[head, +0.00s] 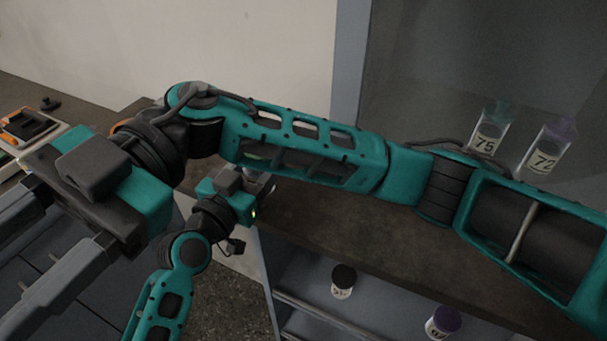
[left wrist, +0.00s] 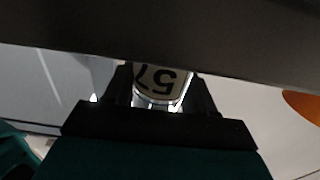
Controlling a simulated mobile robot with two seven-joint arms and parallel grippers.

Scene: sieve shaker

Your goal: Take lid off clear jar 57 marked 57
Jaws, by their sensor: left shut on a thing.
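Clear jar 57 (left wrist: 160,82) sits between the fingers of my left gripper (left wrist: 162,100), its label upside down in the left wrist view. My left gripper (head: 252,192) is shut on it. In the head view my right arm hides most of the jar; a bit of clear wall (head: 263,182) shows beside the gripper. A greenish patch shows through an opening in that arm, but I cannot tell whether it is the lid. My right gripper (head: 22,262) is at the lower left, fingers apart and nothing visible between them; its tips are cut off by the frame.
Jar 75 (head: 488,137) with a teal lid and jar 72 (head: 546,150) with a purple lid stand on the dark counter (head: 345,225). A black-lidded jar (head: 342,283) and a purple-lidded jar (head: 442,323) stand lower down. A pale device (head: 22,140) is at the far left. My right arm crosses the middle.

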